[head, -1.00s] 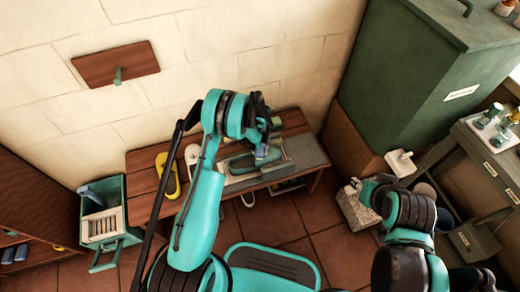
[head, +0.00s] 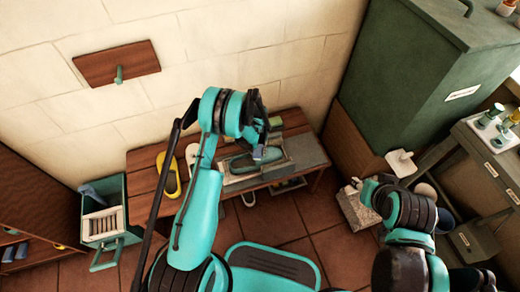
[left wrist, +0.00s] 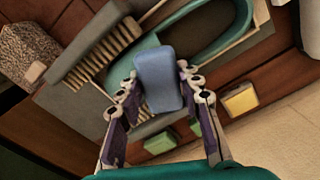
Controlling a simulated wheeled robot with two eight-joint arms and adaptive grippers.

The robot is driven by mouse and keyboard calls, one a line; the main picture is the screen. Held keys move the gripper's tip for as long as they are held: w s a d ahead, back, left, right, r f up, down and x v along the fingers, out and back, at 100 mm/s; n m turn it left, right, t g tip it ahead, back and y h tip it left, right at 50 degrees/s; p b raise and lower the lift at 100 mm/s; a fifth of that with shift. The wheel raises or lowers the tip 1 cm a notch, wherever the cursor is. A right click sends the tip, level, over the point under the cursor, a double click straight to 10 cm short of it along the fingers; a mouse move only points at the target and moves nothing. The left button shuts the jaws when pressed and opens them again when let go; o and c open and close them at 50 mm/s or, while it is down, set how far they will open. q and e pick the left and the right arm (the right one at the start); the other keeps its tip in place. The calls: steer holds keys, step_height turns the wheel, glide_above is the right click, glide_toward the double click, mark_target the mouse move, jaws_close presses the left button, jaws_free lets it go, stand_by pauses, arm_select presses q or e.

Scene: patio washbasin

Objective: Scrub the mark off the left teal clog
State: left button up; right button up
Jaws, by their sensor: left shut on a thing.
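The left teal clog (head: 238,163) lies on the bench in a pale-edged tray, and its teal rim and dark inside show in the left wrist view (left wrist: 252,22). My left gripper (head: 262,150) is over the clog's right end. It is shut on a blue block-like thing (left wrist: 158,75), held between both fingertips in the left wrist view. The blue thing overlaps the clog's edge in the picture; I cannot tell whether it touches. No mark on the clog can be made out. My right gripper (head: 368,190) is small and dark beside a speckled block; its jaws are unclear.
A yellow clog (head: 172,178) and a white shoe (head: 192,155) stand left on the bench (head: 145,160). A green caddy (head: 108,225) stands at left. A green cabinet (head: 410,80) rises at right.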

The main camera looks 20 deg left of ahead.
arm_select(q)
steer(key=shift+w+d, duration=0.8)
steer(key=shift+d, duration=0.35)
steer(key=shift+s+a+f, duration=0.1)
steer(key=shift+s+a, duration=0.35)
steer(key=shift+a, duration=0.15)
steer(key=shift+s+a, duration=0.4)
steer(key=shift+a, duration=0.2)
stand_by(3.6)
steer(key=shift+r, duration=0.45)
steer(key=shift+r+p, duration=1.15)
steer(key=shift+r, duration=0.9)
